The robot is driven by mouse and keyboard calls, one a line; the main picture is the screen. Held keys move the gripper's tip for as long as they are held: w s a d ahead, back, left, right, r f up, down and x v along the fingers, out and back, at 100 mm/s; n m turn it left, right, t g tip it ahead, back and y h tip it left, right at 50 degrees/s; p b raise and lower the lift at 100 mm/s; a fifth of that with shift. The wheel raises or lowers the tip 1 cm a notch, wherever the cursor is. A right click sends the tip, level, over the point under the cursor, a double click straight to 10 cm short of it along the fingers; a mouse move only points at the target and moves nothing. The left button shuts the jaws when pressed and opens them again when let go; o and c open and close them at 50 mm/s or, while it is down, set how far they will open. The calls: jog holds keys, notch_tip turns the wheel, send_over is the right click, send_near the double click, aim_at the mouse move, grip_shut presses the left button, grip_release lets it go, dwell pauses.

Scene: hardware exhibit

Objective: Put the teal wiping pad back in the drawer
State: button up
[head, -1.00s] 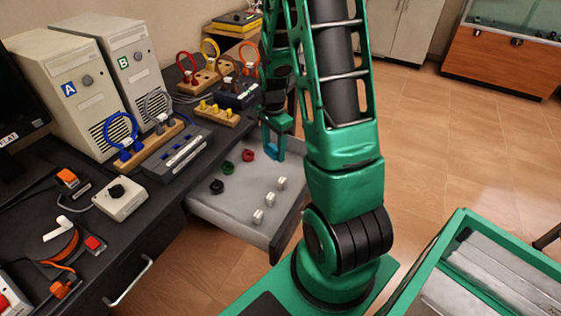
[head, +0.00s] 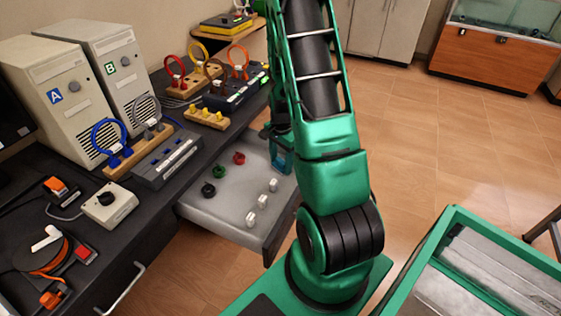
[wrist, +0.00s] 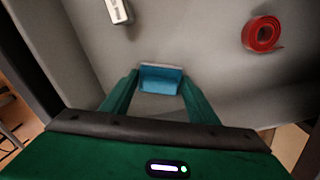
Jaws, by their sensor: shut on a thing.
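The open grey drawer (head: 222,208) sticks out from under the dark bench. My gripper (head: 281,160) is at the drawer's far right end, partly hidden behind my arm in the head view. In the wrist view my gripper (wrist: 159,88) is shut on the teal wiping pad (wrist: 160,79), which sits between the two green fingertips. The pad is low over the grey drawer floor; I cannot tell whether it touches it.
The drawer holds a red roll (head: 239,158), a green roll (head: 219,171), a black roll (head: 208,190) and several white blocks (head: 250,219). The red roll (wrist: 262,34) and a white block (wrist: 118,10) show in the wrist view.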

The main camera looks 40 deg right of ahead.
aim_at(281, 160)
jog(key=o, duration=1.1)
notch_tip(281, 160, up, 12)
jog(key=s+a+r+n, duration=0.6)
jog(key=s+r, duration=0.1)
jog(key=s, duration=0.3)
jog(key=s+a+r+n, duration=0.6)
jog(key=s+r, duration=0.2)
jog(key=s, duration=0.3)
jog(key=shift+s+a, duration=0.25)
jog(key=shift+a, duration=0.15)
